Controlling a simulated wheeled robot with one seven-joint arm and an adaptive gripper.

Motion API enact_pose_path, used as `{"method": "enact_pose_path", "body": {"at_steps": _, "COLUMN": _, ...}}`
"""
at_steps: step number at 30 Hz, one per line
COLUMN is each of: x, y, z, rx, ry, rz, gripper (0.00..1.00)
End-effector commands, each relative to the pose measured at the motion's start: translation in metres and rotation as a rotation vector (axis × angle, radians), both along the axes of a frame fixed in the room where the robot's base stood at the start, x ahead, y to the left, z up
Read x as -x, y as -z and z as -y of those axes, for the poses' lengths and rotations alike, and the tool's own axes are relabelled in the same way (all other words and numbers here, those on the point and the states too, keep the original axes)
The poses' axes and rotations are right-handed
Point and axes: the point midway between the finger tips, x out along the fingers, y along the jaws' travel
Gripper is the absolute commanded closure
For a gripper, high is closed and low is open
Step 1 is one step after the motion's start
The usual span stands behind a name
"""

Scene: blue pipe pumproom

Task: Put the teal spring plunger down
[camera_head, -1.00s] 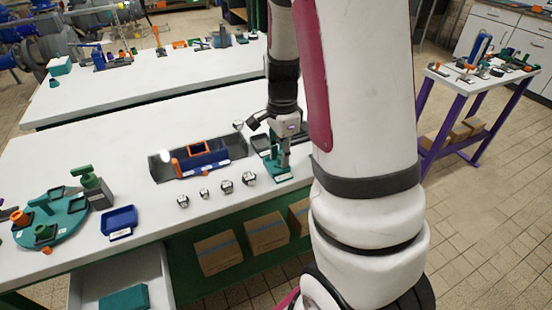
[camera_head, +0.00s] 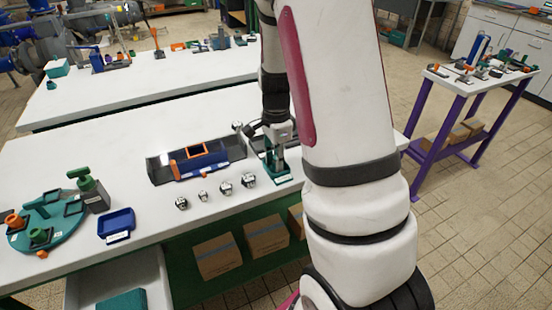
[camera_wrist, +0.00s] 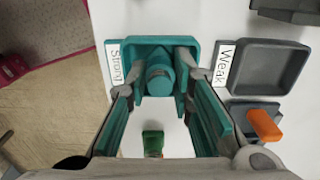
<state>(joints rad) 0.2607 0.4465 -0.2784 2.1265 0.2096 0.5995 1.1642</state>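The teal spring plunger (camera_wrist: 158,78) shows in the wrist view as a round teal knob at the teal tray marked "Strong" (camera_wrist: 192,44). My gripper (camera_wrist: 158,84) is above it, with its two teal-padded fingers spread on either side of the plunger. Gaps show between the fingers and the knob. In the head view my gripper (camera_head: 277,145) points down at the right part of the near table, over teal parts. The lower end of the plunger is hidden.
An empty grey tray marked "Weak" (camera_wrist: 270,68) is right of the teal tray. A grey block with an orange lever (camera_wrist: 264,124) is below it. A dark bin with a blue-and-orange fixture (camera_head: 200,160) and several small metal pieces (camera_head: 226,188) are left of my gripper.

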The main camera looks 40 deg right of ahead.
Motion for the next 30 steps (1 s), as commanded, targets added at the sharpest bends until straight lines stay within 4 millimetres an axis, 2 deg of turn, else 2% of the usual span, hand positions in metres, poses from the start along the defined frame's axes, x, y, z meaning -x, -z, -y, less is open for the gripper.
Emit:
{"method": "enact_pose_path", "body": {"at_steps": 10, "x": 0.000, "y": -0.001, "z": 0.000, "rx": 0.000, "ry": 0.000, "rz": 0.000, "gripper": 0.70}}
{"method": "enact_pose_path", "body": {"at_steps": 14, "x": 0.000, "y": -0.009, "z": 0.000, "rx": 0.001, "ry": -0.001, "rz": 0.002, "gripper": 0.70}}
{"method": "enact_pose_path", "body": {"at_steps": 27, "x": -0.001, "y": -0.094, "z": 0.000, "rx": 0.001, "ry": -0.002, "rz": 0.004, "gripper": 0.70}}
{"method": "enact_pose_path", "body": {"at_steps": 30, "x": -0.001, "y": -0.108, "z": 0.000, "rx": 0.001, "ry": -0.001, "rz": 0.003, "gripper": 0.70}}
